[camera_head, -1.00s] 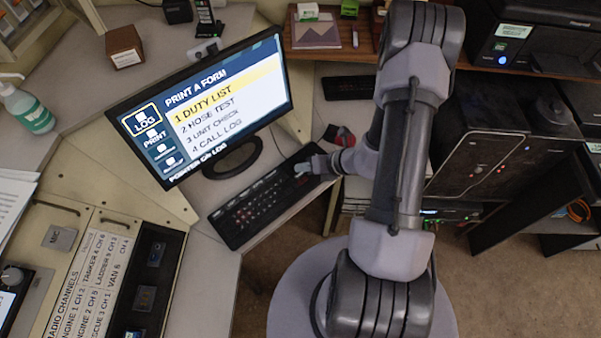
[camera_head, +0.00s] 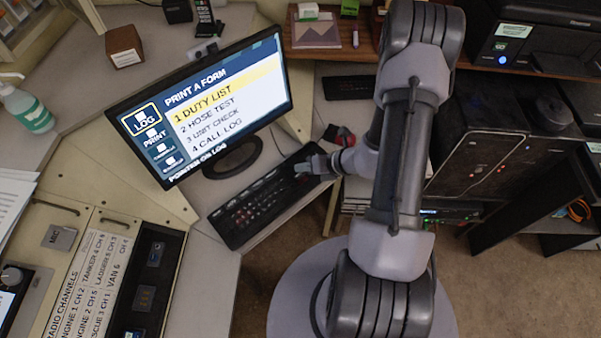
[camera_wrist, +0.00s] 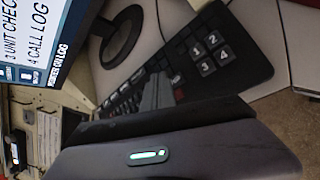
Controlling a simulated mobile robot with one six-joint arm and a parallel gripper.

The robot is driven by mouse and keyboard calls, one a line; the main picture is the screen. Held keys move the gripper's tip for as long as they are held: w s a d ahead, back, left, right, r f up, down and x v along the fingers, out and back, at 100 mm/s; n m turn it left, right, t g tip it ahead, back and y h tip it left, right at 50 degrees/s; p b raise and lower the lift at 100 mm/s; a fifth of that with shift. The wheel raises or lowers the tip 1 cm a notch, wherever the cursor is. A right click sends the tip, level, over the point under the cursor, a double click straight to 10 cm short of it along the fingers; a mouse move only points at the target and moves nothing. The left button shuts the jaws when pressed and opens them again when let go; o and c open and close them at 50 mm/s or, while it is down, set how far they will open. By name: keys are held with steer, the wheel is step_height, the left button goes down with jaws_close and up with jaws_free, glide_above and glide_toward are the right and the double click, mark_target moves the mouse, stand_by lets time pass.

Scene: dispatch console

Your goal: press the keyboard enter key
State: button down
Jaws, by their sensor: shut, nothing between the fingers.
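The black keyboard (camera_head: 262,200) lies on the desk in front of the monitor (camera_head: 200,103). My gripper (camera_head: 303,168) is shut and empty at the keyboard's far right end in the head view. In the wrist view the keyboard (camera_wrist: 262,72) runs diagonally, its number keys 1 to 4 clear. My gripper's fingers (camera_wrist: 158,92) show there as a grey shape over the keys beside the number block. The enter key cannot be made out; the fingers may cover it. I cannot tell whether the fingertips touch a key. The screen reads "PRINT A FORM", with "1 DUTY LIST" highlighted.
The monitor stand (camera_head: 232,158) is behind the keyboard. A red and black object (camera_head: 340,135) lies just beyond my gripper. The radio panel (camera_head: 95,270) is at lower left, a soap bottle (camera_head: 28,108) at far left. Bare desk (camera_head: 212,290) lies in front of the keyboard.

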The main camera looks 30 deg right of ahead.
steer(key=shift+f, duration=0.35)
